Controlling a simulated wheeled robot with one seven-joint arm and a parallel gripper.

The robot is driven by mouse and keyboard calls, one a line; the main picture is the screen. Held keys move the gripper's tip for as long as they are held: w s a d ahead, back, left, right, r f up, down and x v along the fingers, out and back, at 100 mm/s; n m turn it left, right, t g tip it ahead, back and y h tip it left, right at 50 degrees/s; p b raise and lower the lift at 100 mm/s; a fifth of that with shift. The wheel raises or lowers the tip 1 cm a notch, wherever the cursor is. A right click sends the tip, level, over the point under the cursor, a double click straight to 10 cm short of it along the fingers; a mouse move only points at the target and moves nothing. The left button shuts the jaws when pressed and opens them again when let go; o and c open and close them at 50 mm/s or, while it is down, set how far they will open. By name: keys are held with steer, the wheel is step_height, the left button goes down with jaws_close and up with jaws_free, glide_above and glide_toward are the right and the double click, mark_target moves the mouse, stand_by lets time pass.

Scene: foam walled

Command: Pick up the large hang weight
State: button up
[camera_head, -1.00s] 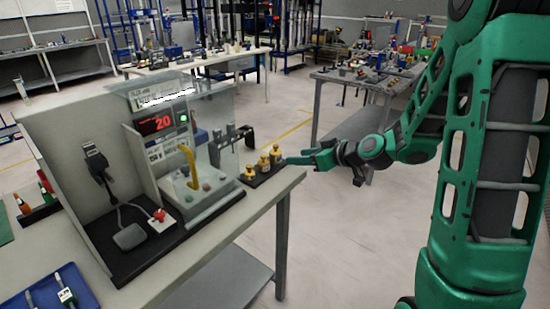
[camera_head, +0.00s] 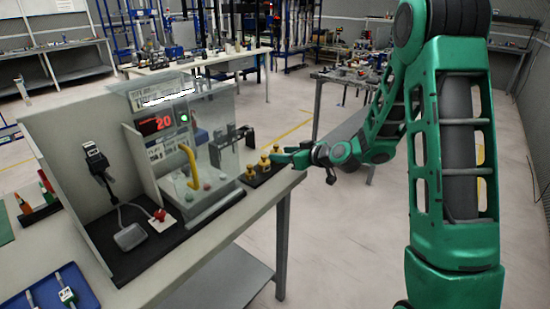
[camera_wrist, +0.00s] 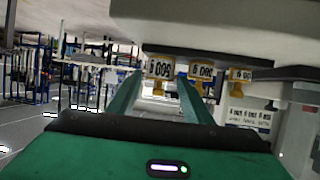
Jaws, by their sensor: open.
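Several brass hang weights stand in a row on a dark strip at the bench's right end. The large hang weight (camera_wrist: 160,70) appears biggest and nearest, ahead of the gap between my fingers. The middle weight (camera_wrist: 203,71) is beside the right fingertip, and a smaller-looking weight (camera_wrist: 240,75) is farther right. In the head view the large hang weight (camera_head: 276,151) is closest to my gripper (camera_head: 287,157). My gripper is open and empty; whether a fingertip touches a weight is not clear.
The grey bench (camera_head: 235,220) also carries a clear-shielded machine (camera_head: 170,140) with a red "20" display, left of the weights. A blue tray (camera_head: 40,290) lies at the front left. Open floor (camera_head: 340,230) is on the right; other tables stand behind.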

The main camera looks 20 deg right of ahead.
steer(key=shift+x, duration=1.25)
steer(key=shift+s, duration=0.1)
steer(key=shift+c, duration=0.4)
jaws_close()
steer(key=shift+r, duration=0.1)
